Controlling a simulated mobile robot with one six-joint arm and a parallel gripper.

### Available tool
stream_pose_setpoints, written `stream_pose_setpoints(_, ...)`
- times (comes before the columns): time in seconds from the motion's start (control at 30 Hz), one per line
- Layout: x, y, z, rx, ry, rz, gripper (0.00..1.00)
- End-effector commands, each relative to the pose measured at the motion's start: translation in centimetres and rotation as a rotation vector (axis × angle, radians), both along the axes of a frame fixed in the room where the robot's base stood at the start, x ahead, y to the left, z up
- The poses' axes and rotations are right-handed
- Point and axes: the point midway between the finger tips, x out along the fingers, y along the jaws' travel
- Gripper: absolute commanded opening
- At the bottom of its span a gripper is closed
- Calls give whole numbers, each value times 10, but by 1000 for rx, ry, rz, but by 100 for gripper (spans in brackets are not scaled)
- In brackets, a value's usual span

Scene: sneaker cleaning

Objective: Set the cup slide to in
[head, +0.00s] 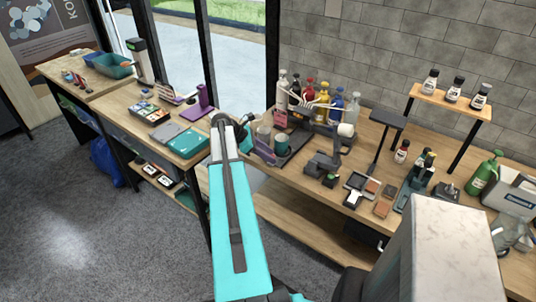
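A low dark tray with a purple front edge (266,156) sits at the left end of the right-hand workbench. It looks like the cup slide, but it is too small for me to tell whether it is in or out. A teal cup (281,144) and a grey cup (263,135) stand on it. My teal and white arm rises through the middle of the picture, and its dark upper joint is just left of the tray. I cannot make out my gripper's fingers; they seem hidden behind the arm.
Several bottles (325,105) stand behind the tray. A dark stand (325,163) and small square trays (361,183) are to its right. A raised shelf (445,99) carries bottles farther right. The left bench holds a teal case (187,141) and a purple stand (203,101).

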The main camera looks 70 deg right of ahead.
Motion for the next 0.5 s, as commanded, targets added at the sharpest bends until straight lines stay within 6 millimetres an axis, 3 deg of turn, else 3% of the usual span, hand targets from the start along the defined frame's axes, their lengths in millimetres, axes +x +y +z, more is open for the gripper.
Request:
stream_pose_setpoints(0.1,0,0,0,0,0,0,35)
stream_pose_setpoints(0.3,0,0,0,0,0,0,1)
stream_pose_setpoints(0.5,0,0,0,0,0,0,0)
